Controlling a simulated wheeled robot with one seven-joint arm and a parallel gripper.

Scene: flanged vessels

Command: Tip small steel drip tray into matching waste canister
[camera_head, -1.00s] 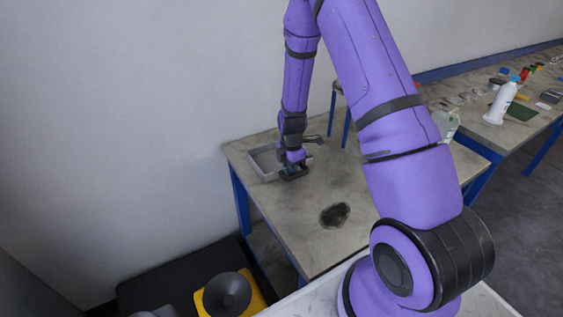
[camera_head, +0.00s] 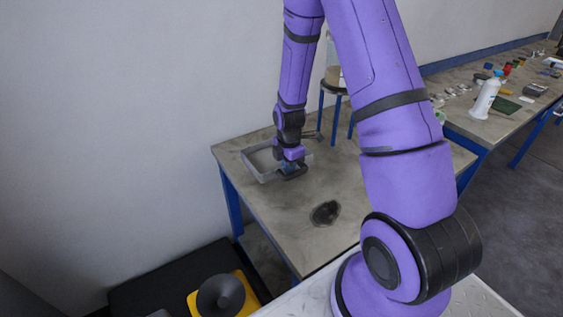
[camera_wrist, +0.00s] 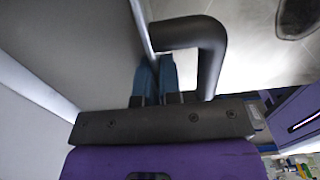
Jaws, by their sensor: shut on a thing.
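The small steel drip tray (camera_head: 263,176) is a shallow grey rectangular pan at the far left of the table, near the wall. My gripper (camera_head: 291,168) is at its right side. In the wrist view my gripper's blue fingertips (camera_wrist: 155,78) are shut on the tray's thin wall (camera_wrist: 141,22), with the tray's grey inside to the left. A black bent handle (camera_wrist: 205,38) shows beside the fingers. I cannot tell whether the tray touches the table. A dark grey, round, funnel-like top (camera_head: 221,294) over a yellow base (camera_head: 247,292) stands low at bottom left; it may be the waste canister.
The table (camera_head: 265,215) has a dark stain-like patch (camera_head: 325,212). A stool with a vessel (camera_head: 334,75) stands behind. A second bench at right holds a white bottle (camera_head: 485,95) and several small items. The wall is close on the left.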

